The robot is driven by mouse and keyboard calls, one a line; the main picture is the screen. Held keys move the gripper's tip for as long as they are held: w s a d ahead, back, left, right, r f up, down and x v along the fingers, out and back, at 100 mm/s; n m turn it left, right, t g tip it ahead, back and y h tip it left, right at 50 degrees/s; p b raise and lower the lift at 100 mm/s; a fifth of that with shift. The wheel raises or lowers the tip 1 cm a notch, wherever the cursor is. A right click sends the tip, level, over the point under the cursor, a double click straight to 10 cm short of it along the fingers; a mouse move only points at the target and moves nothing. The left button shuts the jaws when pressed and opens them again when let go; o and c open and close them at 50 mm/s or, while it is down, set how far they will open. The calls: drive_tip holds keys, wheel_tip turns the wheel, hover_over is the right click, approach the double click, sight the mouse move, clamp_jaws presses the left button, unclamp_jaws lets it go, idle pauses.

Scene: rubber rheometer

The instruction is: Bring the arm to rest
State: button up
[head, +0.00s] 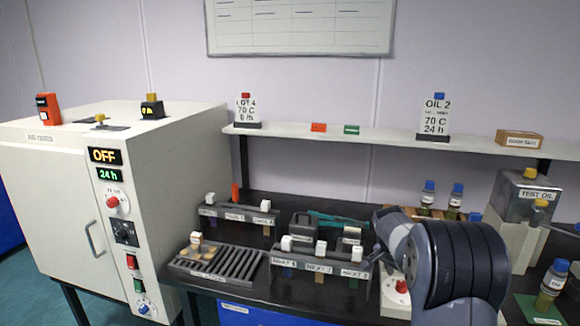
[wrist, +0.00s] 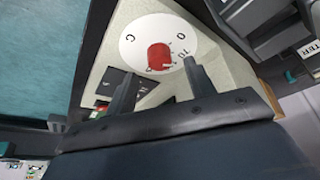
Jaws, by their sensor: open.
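My gripper (wrist: 158,75) is open in the wrist view, with its two dark fingers spread apart and nothing between their tips that I can see held. A red knob (wrist: 158,57) on a round white dial (wrist: 140,38) lies just beyond the fingertips; whether a finger touches it I cannot tell. In the head view my arm (head: 460,262) reaches in at the lower right over the dark bench, and it hides the gripper's fingers. A small pale box with a red knob (head: 402,286) shows partly behind the arm.
A white oven (head: 60,200) reading OFF and 24 h stands at left. Labelled racks (head: 320,268) and a slotted tray (head: 225,262) sit left of my arm. A test oil block (head: 522,205) and a bottle (head: 552,285) stand close on its right. A shelf (head: 385,137) runs behind.

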drive_tip(key=x, duration=0.3)
drive_tip(key=shift+d+f, duration=0.15)
drive_tip(key=shift+f, duration=0.15)
drive_tip(key=shift+r, duration=0.1)
